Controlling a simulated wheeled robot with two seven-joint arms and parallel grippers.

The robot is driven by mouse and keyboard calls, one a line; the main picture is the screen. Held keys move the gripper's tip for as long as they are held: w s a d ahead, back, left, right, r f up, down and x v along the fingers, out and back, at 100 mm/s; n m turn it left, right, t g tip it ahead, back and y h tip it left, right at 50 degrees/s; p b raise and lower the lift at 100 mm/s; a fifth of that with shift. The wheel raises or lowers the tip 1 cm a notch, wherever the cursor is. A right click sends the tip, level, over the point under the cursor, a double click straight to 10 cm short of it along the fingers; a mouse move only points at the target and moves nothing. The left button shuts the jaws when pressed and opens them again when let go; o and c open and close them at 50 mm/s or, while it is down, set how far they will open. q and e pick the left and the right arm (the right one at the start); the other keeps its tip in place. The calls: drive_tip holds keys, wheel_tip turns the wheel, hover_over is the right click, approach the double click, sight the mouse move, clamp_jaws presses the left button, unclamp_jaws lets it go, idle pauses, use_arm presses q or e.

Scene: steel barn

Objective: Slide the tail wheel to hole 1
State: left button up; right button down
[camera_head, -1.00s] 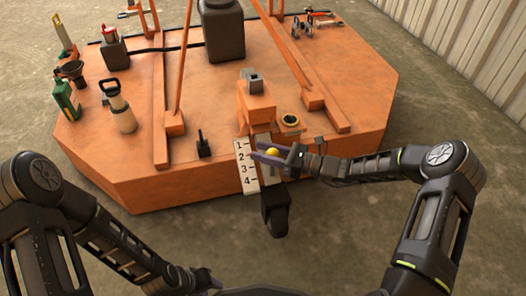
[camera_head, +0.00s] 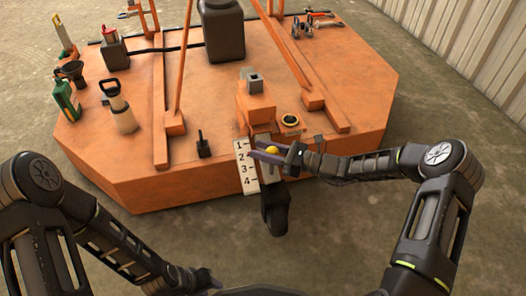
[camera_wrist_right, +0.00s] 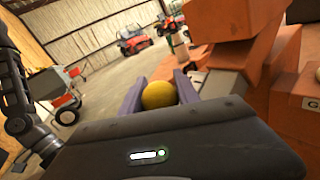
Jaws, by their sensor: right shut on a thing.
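The tail wheel (camera_head: 275,219) is dark and hangs at the front of the orange deck, below a grey stem. A white plate (camera_head: 246,168) numbered 1 to 4 stands to the left of the stem. A yellow ball knob (camera_head: 271,150) sits near the level of 1 and 2. My right gripper (camera_head: 268,154) is shut on the yellow knob, which also shows between the fingers in the right wrist view (camera_wrist_right: 158,95). The holes themselves are hidden. My left gripper (camera_head: 207,280) is low at the bottom edge, partly cut off; its jaws are unclear.
The orange deck (camera_head: 220,100) carries a green can (camera_head: 65,98), a cream bottle (camera_head: 122,114), a dark funnel (camera_head: 72,71) and a black block (camera_head: 222,30). Orange bars rise from it. The concrete floor in front is clear.

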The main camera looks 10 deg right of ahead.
sight(260, 137)
drive_tip(key=shift+w+r, duration=0.55)
drive_tip(key=shift+w, duration=0.3)
drive_tip(key=shift+w+r, duration=0.5)
drive_tip(key=shift+w, duration=0.35)
drive_tip(key=c, duration=0.9)
unclamp_jaws()
drive_tip(key=shift+a, duration=0.1)
drive_tip(key=p+v, duration=0.2)
drive_tip(key=v, duration=0.5)
drive_tip(key=shift+s+d, duration=0.2)
drive_tip(key=shift+d, duration=0.15)
drive_tip(key=shift+f, duration=0.1)
